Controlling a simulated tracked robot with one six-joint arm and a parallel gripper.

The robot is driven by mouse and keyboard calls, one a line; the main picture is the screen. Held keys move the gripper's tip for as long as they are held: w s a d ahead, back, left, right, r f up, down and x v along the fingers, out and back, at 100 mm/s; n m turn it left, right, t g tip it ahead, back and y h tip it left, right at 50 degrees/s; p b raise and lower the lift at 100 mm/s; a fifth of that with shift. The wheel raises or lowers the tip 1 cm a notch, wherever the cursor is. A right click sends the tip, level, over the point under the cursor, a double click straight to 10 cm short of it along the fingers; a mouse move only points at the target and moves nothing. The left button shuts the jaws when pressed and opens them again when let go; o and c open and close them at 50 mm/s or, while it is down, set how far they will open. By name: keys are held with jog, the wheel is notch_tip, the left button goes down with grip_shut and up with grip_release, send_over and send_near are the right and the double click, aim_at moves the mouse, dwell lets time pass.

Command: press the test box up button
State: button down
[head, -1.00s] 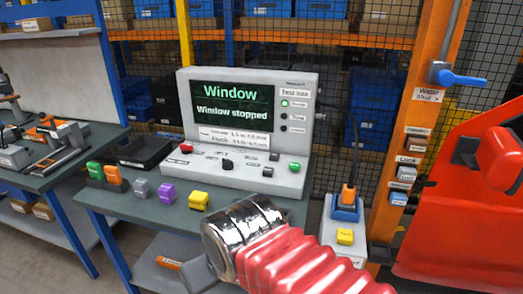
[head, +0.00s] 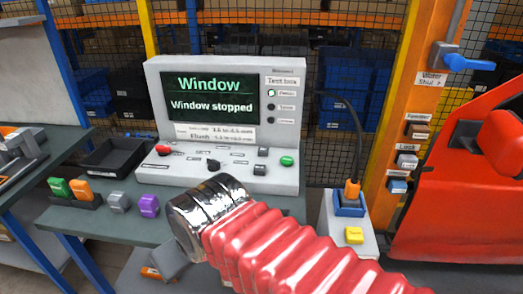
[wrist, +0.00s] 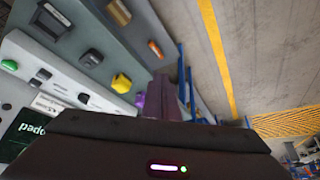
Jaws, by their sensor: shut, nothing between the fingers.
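The test box (head: 225,105) stands on the green bench, its screen (head: 210,98) reading "Window" and "Window stopped". Its sloped panel holds a red button (head: 163,150), a black knob (head: 213,164), a green button (head: 287,160) and two dark square buttons, one upper (head: 262,152) and one lower (head: 259,169). Their labels are too small to read, so I cannot tell which is up. In the wrist view, the panel with its green button (wrist: 9,64) appears turned and beyond my gripper. My gripper (wrist: 165,92) is shut and empty, apart from the panel. My arm hides its tip in the head view.
Green (head: 59,187), orange (head: 82,190), grey (head: 118,202) and purple (head: 149,205) blocks lie left of my arm. A yellow block (wrist: 121,82) shows in the wrist view. A black tray (head: 113,157) sits left of the box. A cabled socket stand (head: 340,222) and red door (head: 470,190) are right.

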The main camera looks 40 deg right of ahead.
jog(key=shift+w, duration=0.1)
jog(key=w+d+r+m, duration=0.2)
jog(key=w+d+r, duration=0.15)
jog(key=w, duration=0.35)
jog(key=w+d+r+m, duration=0.1)
jog(key=w+d+r, duration=0.1)
jog(key=w+d, duration=0.35)
jog(key=m+t+h, duration=0.3)
jog(key=m, duration=0.6)
send_over(265, 151)
notch_tip(265, 151, down, 8)
jog(key=shift+f+y, duration=0.15)
jog(key=shift+y, duration=0.15)
jog(key=shift+f, duration=4.3)
